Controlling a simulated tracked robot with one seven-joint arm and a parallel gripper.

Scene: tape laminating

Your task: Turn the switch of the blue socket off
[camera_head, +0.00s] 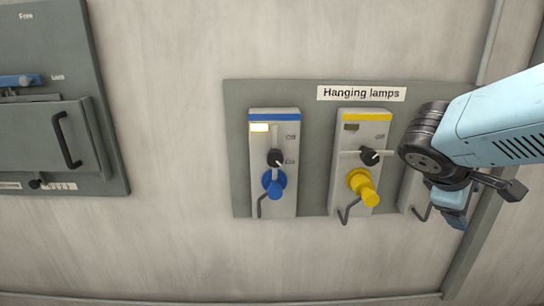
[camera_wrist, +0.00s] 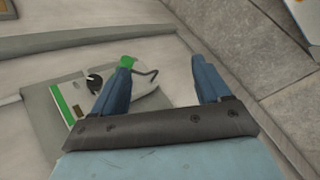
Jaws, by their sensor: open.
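The blue socket (camera_head: 286,204) is a light grey box with a blue stripe, left on the panel in the head view. A blue plug (camera_head: 273,187) sits in its lower part. Its black switch (camera_head: 276,157) has a pale bar pointing up, and the small window at upper left looks lit. My gripper is at the right of the head view, well away from the blue socket and partly hidden by my arm. The blue socket is not in that view.
The yellow socket (camera_head: 344,190) with its yellow plug (camera_head: 363,188) stands between the blue socket and my arm. A third socket is mostly behind my arm; a green-striped one (camera_wrist: 65,104) shows in the wrist view. A grey cabinet (camera_head: 40,135) is far left.

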